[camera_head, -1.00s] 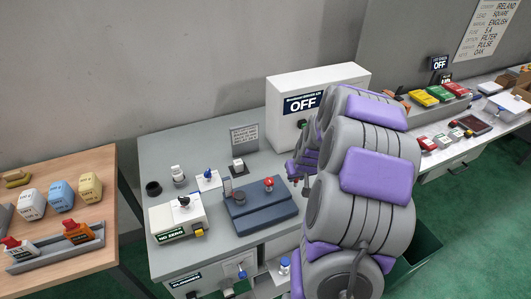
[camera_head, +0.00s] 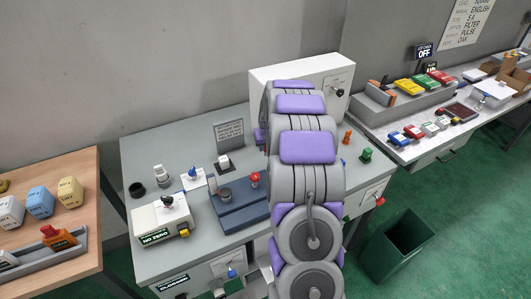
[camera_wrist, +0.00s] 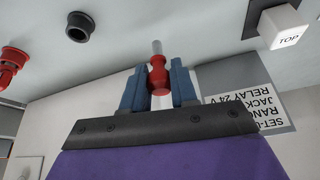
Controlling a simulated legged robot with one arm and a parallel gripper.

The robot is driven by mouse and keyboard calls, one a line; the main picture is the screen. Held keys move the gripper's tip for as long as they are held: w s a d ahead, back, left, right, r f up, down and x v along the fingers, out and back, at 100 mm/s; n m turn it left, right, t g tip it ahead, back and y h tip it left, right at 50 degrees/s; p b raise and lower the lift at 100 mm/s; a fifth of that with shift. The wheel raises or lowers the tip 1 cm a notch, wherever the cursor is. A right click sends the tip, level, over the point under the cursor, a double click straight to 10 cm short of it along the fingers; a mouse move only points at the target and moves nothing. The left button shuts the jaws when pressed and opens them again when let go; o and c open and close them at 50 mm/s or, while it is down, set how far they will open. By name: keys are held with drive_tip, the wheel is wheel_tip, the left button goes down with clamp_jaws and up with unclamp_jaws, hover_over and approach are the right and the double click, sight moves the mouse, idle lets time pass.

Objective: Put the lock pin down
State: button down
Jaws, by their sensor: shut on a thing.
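My gripper (camera_wrist: 158,88) is shut on a red pin with a silver tip (camera_wrist: 157,75), which I take to be the lock pin. The tip points up in the wrist view, and the blue fingers sit on both sides of the red body. The pin looks clear of the surface, though the gap is hard to judge. In the head view my arm hides the gripper and pin in front of the white cabinet (camera_head: 283,72) on the grey bench (camera_head: 140,155).
A black ring (camera_wrist: 80,27), a red knob (camera_wrist: 10,65) and a white TOP block (camera_wrist: 283,27) show in the wrist view. The bench carries a cream device (camera_head: 160,222), a blue base (camera_head: 235,212), and orange (camera_head: 347,138) and green (camera_head: 367,154) pegs. A green bin (camera_head: 398,245) stands right.

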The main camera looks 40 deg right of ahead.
sight(265, 151)
wheel_tip(265, 151, down, 3)
drive_tip(key=shift+a+r+b, duration=0.1)
drive_tip(key=shift+b, duration=0.35)
drive_tip(key=shift+a+f, duration=0.15)
drive_tip(key=shift+f, duration=0.2)
drive_tip(key=shift+a+r, duration=0.1)
drive_tip(key=shift+a, duration=0.1)
drive_tip(key=shift+d, duration=0.1)
drive_tip(key=c, duration=0.9)
unclamp_jaws()
drive_tip(key=shift+d+f, duration=0.2)
drive_tip(key=shift+d, duration=0.05)
drive_tip(key=shift+a, duration=0.15)
drive_tip(key=shift+r, duration=0.1)
